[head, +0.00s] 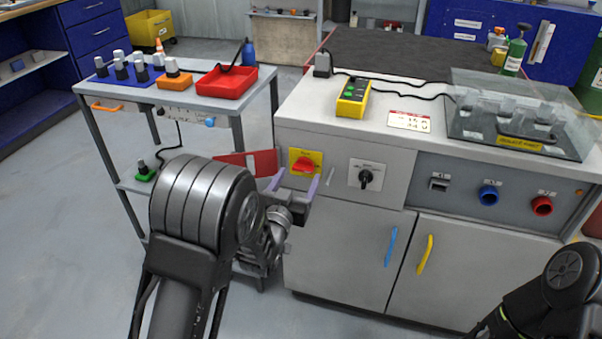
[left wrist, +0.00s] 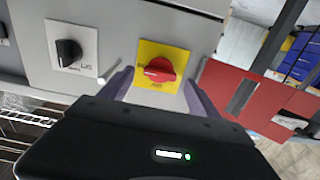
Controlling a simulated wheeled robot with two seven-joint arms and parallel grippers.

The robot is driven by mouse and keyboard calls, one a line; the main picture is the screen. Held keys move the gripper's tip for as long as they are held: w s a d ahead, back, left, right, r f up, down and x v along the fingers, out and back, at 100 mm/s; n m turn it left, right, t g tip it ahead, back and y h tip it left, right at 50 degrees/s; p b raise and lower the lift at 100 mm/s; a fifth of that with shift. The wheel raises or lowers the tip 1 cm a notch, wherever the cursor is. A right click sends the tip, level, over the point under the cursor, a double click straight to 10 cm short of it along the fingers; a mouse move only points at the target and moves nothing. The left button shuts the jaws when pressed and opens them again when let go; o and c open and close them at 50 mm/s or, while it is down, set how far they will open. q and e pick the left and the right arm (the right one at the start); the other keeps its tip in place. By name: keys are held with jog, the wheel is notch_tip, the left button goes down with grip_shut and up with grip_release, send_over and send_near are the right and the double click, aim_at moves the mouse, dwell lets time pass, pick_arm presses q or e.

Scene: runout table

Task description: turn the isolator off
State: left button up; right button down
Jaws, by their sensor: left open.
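The isolator is a red rotary knob (head: 306,164) on a yellow plate, on the front of the grey cabinet at its upper left. In the left wrist view the red knob (left wrist: 159,70) sits between the two purple fingers, with its handle lying roughly sideways. My left gripper (head: 296,187) is open in front of the knob. Its fingers (left wrist: 160,85) point at the yellow plate (left wrist: 172,52), one to either side, and I cannot tell whether they touch the knob. My right arm shows at the lower right of the head view, but its gripper is out of view.
A black rotary switch (head: 366,177) on a white plate is right of the isolator. A red panel (left wrist: 235,88) stands beside the cabinet. Blue (head: 390,246) and yellow (head: 425,254) door handles are below. A trolley (head: 205,98) with a red tray (head: 226,82) stands left.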

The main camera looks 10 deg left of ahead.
aim_at(302, 171)
pick_arm(q)
jog(key=shift+w+d, duration=0.1)
jog(key=shift+w, duration=1.4)
jog(key=shift+c, duration=0.4)
jog(key=c, duration=1.3)
